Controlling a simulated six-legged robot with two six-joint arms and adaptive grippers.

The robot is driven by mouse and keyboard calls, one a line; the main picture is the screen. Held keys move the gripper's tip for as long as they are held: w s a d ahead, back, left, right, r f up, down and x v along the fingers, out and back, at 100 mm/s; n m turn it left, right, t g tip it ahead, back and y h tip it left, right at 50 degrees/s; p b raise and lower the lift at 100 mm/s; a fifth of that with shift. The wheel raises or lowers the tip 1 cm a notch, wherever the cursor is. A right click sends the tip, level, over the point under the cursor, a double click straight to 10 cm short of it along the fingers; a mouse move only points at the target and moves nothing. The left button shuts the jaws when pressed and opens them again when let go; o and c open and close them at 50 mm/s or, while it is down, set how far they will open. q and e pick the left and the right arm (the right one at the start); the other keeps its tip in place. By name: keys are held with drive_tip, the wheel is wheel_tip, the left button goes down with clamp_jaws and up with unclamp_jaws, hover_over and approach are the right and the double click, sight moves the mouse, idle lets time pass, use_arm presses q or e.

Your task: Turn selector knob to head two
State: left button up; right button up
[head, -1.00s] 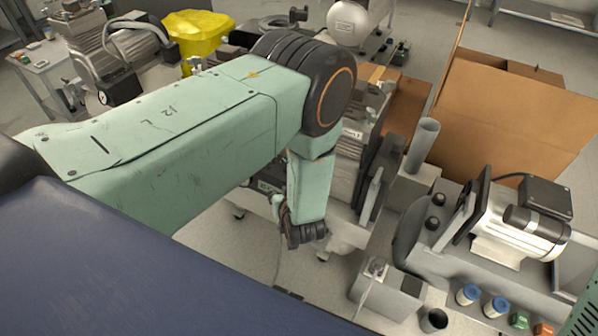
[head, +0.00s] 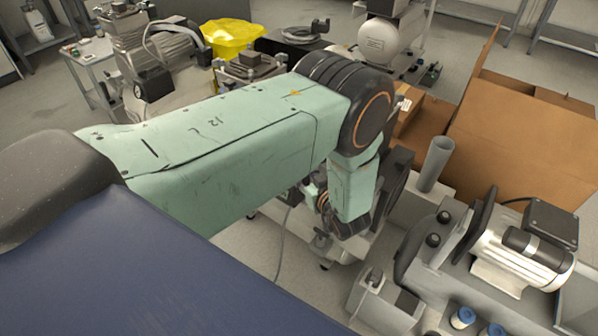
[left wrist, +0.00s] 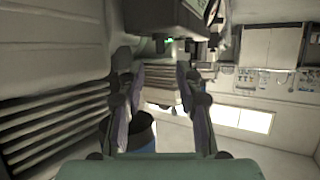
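My left gripper (head: 333,215) reaches down at the front of the middle compressor unit, and my own arm hides most of that unit in the head view. In the left wrist view the two fingers of the left gripper (left wrist: 158,98) stand apart with nothing between them. Beyond and above the fingertips is a dark box (left wrist: 180,16) with several small dark stubs on its edge and a small green light. I cannot tell which of these, if any, is the selector knob. No head-two marking is readable. My right gripper is not in view.
Louvred panelling (left wrist: 55,125) is close at the left in the wrist view. A compressor motor (head: 520,250) sits on a grey bench at the right. A grey upright tube (head: 435,163) and an open cardboard box (head: 525,140) stand behind. A yellow bag (head: 233,38) is at the back.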

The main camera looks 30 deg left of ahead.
use_arm(q)
drive_tip(key=b+x, duration=0.2)
drive_tip(key=x, duration=0.3)
drive_tip(key=shift+a+f, duration=0.2)
drive_tip(key=shift+f, duration=0.05)
drive_tip(key=shift+w+a+f, duration=0.2)
drive_tip(key=shift+w+a, duration=0.2)
drive_tip(key=shift+a, duration=0.15)
drive_tip(key=shift+d+r, duration=0.1)
drive_tip(key=shift+c, duration=0.3)
clamp_jaws()
